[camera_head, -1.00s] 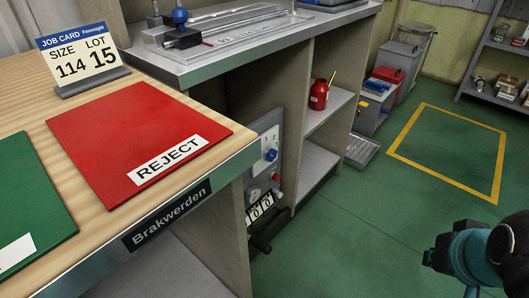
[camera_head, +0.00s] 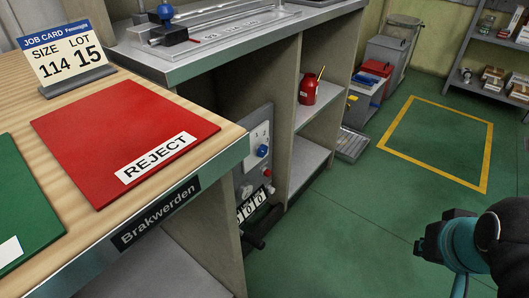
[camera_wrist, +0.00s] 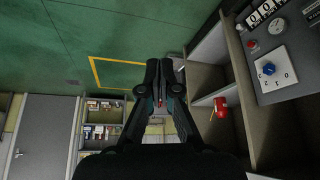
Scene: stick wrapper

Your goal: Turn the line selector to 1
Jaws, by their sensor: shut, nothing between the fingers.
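The line selector is a blue knob (camera_head: 262,151) on a white plate with printed digits. It sits on the upright grey panel (camera_head: 246,185) in the bay below the metal bench. It also shows in the wrist view as a blue knob (camera_wrist: 269,69), upper right, turned sideways. I cannot tell which digit it points to. My gripper (camera_wrist: 159,66) is shut and empty in the middle of the wrist view. It is well apart from the knob, which lies to its right there. My arm shows at the right edge of the head view.
The panel also carries a red button (camera_head: 267,173) and a digit counter (camera_head: 252,204). The wooden table with a red REJECT mat (camera_head: 110,130) is at left. Green floor (camera_head: 340,220) lies clear in front.

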